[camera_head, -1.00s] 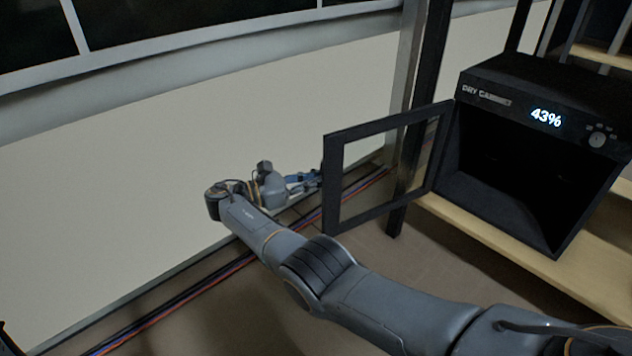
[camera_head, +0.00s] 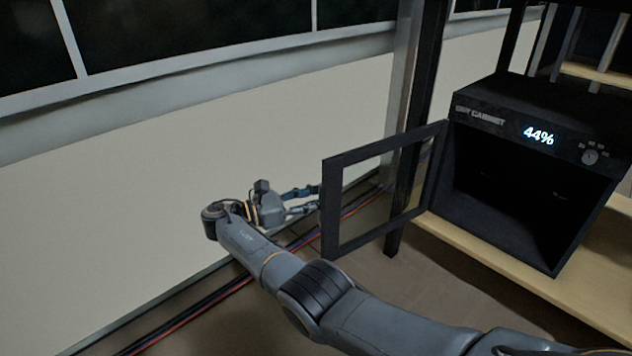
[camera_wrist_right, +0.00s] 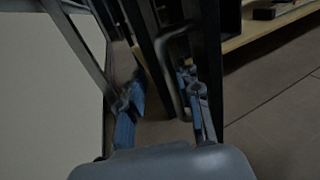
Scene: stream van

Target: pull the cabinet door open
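The black dry cabinet (camera_head: 560,99) stands at the right with its display reading 44% and its dark inside exposed. Its framed door (camera_head: 331,212) stands swung wide out to the left of the cabinet. My right gripper (camera_head: 316,199) is at the door's free edge, its two fingers apart. In the right wrist view the bent bar handle (camera_wrist_right: 166,78) lies between the blue-padded fingers of this gripper (camera_wrist_right: 162,100), nearer the right finger; I cannot tell whether it touches. The fingertips are partly hidden by the door in the head view. My left gripper is out of view.
A wooden shelf (camera_head: 480,248) carries the cabinet. A black post (camera_head: 418,110) rises behind the door. A pale wall (camera_head: 130,190) with windows above runs along the left. Dark and red cables (camera_head: 215,298) lie on the floor at its foot.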

